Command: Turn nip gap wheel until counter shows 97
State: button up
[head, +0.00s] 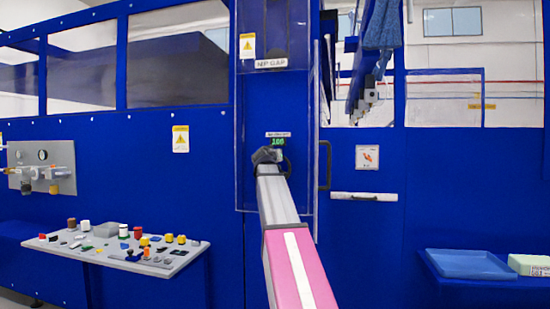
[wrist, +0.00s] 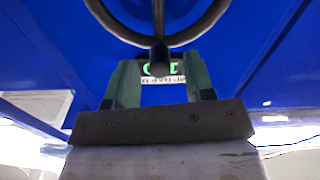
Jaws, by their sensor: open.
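The nip gap wheel shows at the top of the wrist view as a dark ring (wrist: 103,18) with a spoke. A dark rounded knob (wrist: 158,58) is at its lower rim. My gripper (wrist: 160,80) is open, its two greenish fingers apart on either side of the knob; I cannot tell whether they touch it. In the head view my gripper (head: 268,155) covers most of the wheel. The counter (head: 278,142) glows green just above it, with three small digits that look like 166 or 106. In the wrist view the counter (wrist: 150,69) is partly hidden.
Clear guard panels (head: 308,150) flank the wheel, with a dark door handle (head: 324,165) to the right. A blue tray (head: 468,264) sits on a shelf at the right.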

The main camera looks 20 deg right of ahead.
jog(key=shift+x, duration=1.1)
grip_shut()
